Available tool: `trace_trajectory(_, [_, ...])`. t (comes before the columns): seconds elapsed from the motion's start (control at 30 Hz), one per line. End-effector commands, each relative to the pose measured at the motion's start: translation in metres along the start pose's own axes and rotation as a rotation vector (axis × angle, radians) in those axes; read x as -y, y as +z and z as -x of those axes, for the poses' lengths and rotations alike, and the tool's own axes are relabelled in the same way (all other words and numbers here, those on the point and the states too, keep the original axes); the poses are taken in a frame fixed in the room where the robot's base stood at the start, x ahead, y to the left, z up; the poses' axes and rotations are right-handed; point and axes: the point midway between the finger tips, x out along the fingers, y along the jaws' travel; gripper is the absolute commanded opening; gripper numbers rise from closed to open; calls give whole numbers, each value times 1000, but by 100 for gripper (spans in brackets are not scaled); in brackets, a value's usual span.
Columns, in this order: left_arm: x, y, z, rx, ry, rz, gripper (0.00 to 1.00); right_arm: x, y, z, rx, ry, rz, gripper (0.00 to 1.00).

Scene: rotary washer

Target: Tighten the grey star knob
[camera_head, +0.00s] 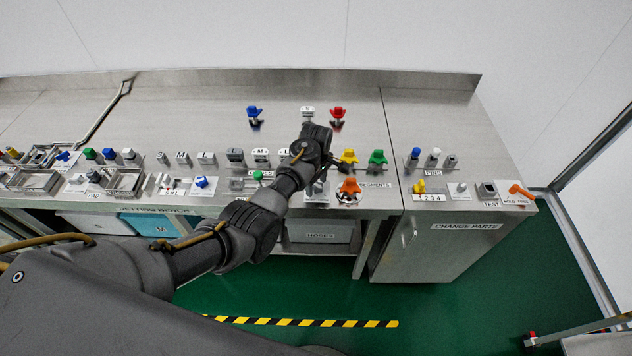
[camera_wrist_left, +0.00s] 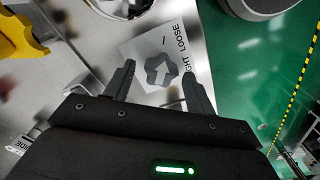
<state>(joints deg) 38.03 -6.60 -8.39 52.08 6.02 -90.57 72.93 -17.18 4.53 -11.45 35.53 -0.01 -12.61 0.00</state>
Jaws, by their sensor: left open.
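The grey star knob (camera_wrist_left: 160,71) shows in the left wrist view as a dark star shape with a paler middle. It sits over a white label (camera_wrist_left: 150,48) with "LOOSE" and part of another word on it. My left gripper (camera_wrist_left: 158,70) is open, with one finger on each side of the knob in this view. I cannot tell whether either finger touches it. In the head view my left wrist (camera_head: 312,142) is over the bench, and it and the gripper largely hide the knob's spot. My right gripper is not in view.
An orange star knob (camera_head: 349,187) stands close to the right of my left gripper, with yellow (camera_head: 348,157) and green (camera_head: 377,158) knobs behind it. Red (camera_head: 337,114) and blue (camera_head: 254,113) knobs stand farther back. The steel bench (camera_head: 200,90) is bare towards its back edge.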

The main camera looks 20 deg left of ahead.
Motion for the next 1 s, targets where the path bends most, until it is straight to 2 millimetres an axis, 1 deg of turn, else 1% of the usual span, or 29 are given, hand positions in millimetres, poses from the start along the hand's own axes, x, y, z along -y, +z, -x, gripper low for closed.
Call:
trace_trajectory(0.1, [0, 0, 0, 0, 0, 0, 55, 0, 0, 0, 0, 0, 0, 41])
trace_trajectory(0.43, [0, 0, 0, 0, 0, 0, 12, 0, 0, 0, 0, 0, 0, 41])
trace_trajectory(0.47, [0, 0, 0, 0, 0, 0, 11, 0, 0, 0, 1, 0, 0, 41])
trace_trajectory(0.77, [0, 0, 2, 0, -1, -45, 11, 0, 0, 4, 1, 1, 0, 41])
trace_trajectory(1.0, [-1, -1, 3, -1, -2, -193, 11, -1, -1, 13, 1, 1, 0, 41])
